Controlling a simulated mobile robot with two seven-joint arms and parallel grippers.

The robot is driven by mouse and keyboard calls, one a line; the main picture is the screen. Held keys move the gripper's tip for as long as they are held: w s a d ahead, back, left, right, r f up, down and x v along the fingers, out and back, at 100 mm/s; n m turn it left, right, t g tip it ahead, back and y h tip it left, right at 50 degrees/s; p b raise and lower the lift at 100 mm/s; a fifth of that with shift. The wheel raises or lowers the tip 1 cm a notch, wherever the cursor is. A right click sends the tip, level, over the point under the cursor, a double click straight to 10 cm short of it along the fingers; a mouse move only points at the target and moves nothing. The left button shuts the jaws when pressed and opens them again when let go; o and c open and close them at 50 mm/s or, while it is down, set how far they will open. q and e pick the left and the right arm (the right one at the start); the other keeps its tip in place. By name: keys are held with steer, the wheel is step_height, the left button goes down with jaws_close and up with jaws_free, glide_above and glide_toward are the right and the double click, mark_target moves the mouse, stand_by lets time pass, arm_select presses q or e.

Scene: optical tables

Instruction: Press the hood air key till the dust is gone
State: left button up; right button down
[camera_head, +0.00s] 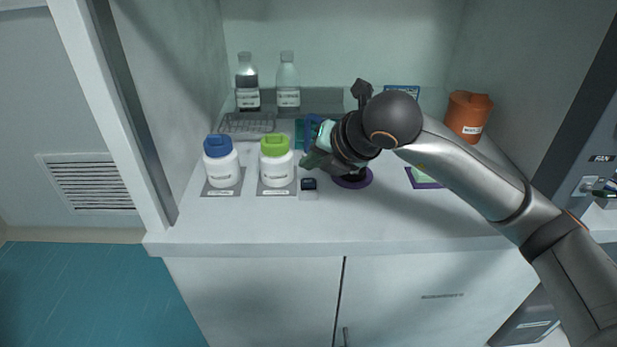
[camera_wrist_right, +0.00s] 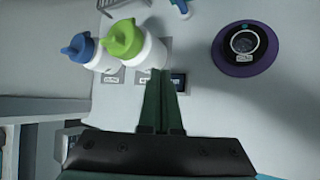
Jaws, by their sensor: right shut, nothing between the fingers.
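A small block with a dark top (camera_head: 309,184) sits on a pale plate near the front of the hood floor; it looks like a key, but I cannot read its label. It also shows in the right wrist view (camera_wrist_right: 179,82). My right gripper (camera_head: 306,162) is shut and empty, its green fingertips (camera_wrist_right: 161,73) close beside the dark block; I cannot tell whether they touch it. A dark round piece on a purple disc (camera_head: 367,183) stands to the right, partly behind my gripper; the right wrist view shows its pale round face (camera_wrist_right: 244,43). I cannot make out dust. My left gripper is not in view.
A blue-capped bottle (camera_head: 221,166) and a green-capped bottle (camera_head: 277,167) stand just left of the block. Two clear bottles (camera_head: 288,82) and a rack (camera_head: 247,123) are behind. An orange container (camera_head: 467,116) stands at right. A FAN panel (camera_head: 600,160) is outside, far right.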

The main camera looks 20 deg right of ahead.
mark_target(311, 185)
steer(key=shift+r+p, duration=0.9)
steer(key=shift+r, duration=1.05)
